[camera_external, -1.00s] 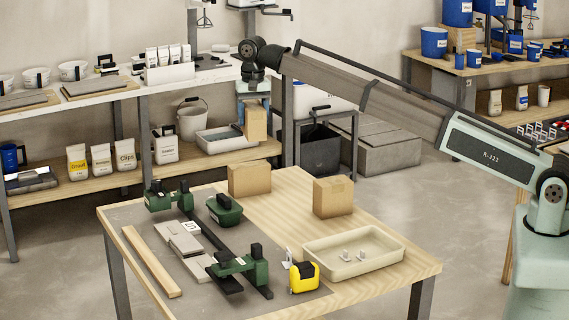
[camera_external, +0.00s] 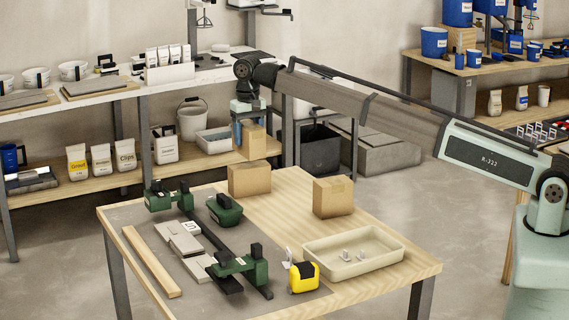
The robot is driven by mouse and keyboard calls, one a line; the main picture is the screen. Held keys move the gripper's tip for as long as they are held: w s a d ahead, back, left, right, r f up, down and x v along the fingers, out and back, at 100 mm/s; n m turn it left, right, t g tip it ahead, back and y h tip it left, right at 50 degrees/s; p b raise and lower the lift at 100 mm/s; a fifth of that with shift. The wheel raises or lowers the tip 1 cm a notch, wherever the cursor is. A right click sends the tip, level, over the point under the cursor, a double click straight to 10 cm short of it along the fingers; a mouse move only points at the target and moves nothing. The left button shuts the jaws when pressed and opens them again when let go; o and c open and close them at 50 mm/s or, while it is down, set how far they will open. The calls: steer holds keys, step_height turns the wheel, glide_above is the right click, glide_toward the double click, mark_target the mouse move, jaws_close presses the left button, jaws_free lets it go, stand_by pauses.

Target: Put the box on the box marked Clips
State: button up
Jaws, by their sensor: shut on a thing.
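My gripper (camera_external: 252,128) is shut on a small tan cardboard box (camera_external: 255,143) and points downward. The held box is upright, directly over the left cardboard box (camera_external: 249,181) in the picture. Its bottom is very close to that box's top; I cannot tell whether they touch. The left box stands at the back edge of the wooden table. Another cardboard box (camera_external: 333,198) stands to its right, with nothing on top. I can read no marking on either table box. A pale package reading Clips (camera_external: 125,155) stands on the rear lower shelf.
The table (camera_external: 290,215) also holds a cream tray (camera_external: 352,252), a yellow tape measure (camera_external: 303,277), green clamp-like tools (camera_external: 243,266), grey tiles (camera_external: 178,237) and a wooden strip (camera_external: 150,262). There is free tabletop between the two boxes.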

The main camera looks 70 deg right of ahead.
steer(key=shift+f, duration=1.7)
steer(key=shift+f, duration=0.1)
steer(key=o, duration=1.3)
steer(key=shift+c, duration=0.2)
step_height(320, 180, up, 12)
steer(key=shift+r, duration=0.1)
